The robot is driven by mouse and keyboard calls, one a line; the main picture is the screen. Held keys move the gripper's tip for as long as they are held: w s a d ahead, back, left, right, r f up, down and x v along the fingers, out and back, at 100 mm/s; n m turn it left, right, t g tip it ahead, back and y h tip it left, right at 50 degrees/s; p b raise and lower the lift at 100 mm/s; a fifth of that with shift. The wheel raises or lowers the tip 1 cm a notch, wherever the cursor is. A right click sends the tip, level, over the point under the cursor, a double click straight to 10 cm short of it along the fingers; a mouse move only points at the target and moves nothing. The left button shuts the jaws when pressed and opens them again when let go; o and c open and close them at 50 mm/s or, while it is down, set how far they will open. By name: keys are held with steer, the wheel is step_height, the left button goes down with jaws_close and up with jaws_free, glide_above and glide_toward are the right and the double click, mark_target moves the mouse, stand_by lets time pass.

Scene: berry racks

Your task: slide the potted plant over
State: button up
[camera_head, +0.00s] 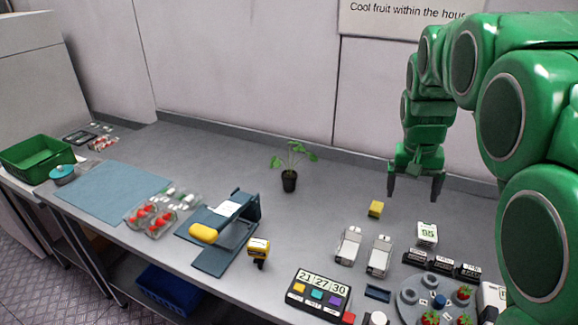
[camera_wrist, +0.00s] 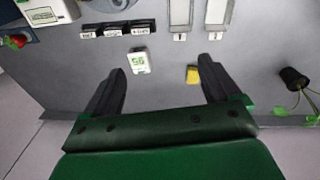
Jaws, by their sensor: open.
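The potted plant, a black pot with green leaves, stands upright towards the back of the grey bench in the head view; its pot (camera_head: 289,181) is left of my arm. In the wrist view the pot (camera_wrist: 293,77) is at the right edge, with its leaves partly cut off. My gripper (camera_head: 414,198) is open and empty, pointing down above the back right of the bench, well to the right of the plant. In the wrist view my gripper (camera_wrist: 160,85) has its dark fingers spread wide, and the plant lies outside them.
A yellow block (camera_head: 376,209) sits between the plant and my gripper, nearer my gripper. A white box marked 65 (camera_head: 427,233) and two pale trays (camera_head: 349,246) are in front. A blue stand (camera_head: 217,256) is front left. Bench around the plant is clear.

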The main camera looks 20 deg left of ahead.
steer(key=w+a+f+n, duration=0.1)
steer(key=w+a+f, duration=0.2)
steer(key=w+a, duration=0.65)
steer(key=n+t+y, duration=0.2)
glide_toward(289, 175)
steer(key=x, duration=0.5)
steer(key=shift+w, duration=0.1)
steer(key=shift+r, duration=0.1)
steer(key=shift+x, duration=4)
